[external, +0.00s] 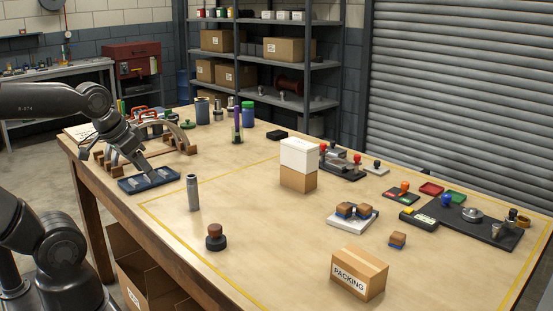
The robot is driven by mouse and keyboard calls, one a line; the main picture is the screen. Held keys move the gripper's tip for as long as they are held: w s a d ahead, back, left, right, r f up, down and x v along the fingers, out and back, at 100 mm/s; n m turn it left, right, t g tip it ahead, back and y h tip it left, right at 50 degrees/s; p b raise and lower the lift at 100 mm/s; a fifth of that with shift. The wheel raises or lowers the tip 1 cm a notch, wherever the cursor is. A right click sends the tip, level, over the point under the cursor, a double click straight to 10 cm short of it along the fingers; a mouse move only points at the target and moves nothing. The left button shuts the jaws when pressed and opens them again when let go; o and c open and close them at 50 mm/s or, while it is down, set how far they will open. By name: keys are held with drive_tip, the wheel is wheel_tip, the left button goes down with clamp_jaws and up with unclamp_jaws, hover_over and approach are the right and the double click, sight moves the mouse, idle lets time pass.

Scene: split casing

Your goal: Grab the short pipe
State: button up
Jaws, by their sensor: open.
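My gripper (145,170) points down over the blue tray (126,186) at the left of the table. Its jaws are open, and its fingertips are close to small light metal pieces in the tray. I cannot tell if they touch anything. A slim grey metal cylinder (193,193) stands upright on the table just right of the tray. It looks like a short pipe, but I cannot be sure. The gripper is apart from it, to its left. The pieces in the tray are too small to identify.
A wooden rack with curved pipes (172,131) stands behind the tray. A dark round-based object with a brown top (215,238) stands in front. A white box (299,153) on a brown box (297,181) is at mid-table. The packing box (358,273) is front right. The centre is mostly clear.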

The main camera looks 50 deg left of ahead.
idle(0.3)
drive_tip(key=n+g, duration=0.5)
approach(193, 187)
drive_tip(key=a, duration=0.2)
drive_tip(key=shift+n+g, duration=0.3)
drive_tip(key=shift+w+d+f, duration=0.1)
drive_tip(key=shift+w+f, duration=0.1)
drive_tip(key=shift+f, duration=1.65)
drive_tip(key=shift+w+d+f, duration=0.1)
drive_tip(key=shift+w+f, duration=0.05)
drive_tip(key=shift+f, duration=1.7)
drive_tip(key=shift+w+d+f, duration=0.1)
drive_tip(key=shift+w+f, duration=0.1)
drive_tip(key=shift+f, duration=1.65)
drive_tip(key=shift+c, duration=0.2)
clamp_jaws()
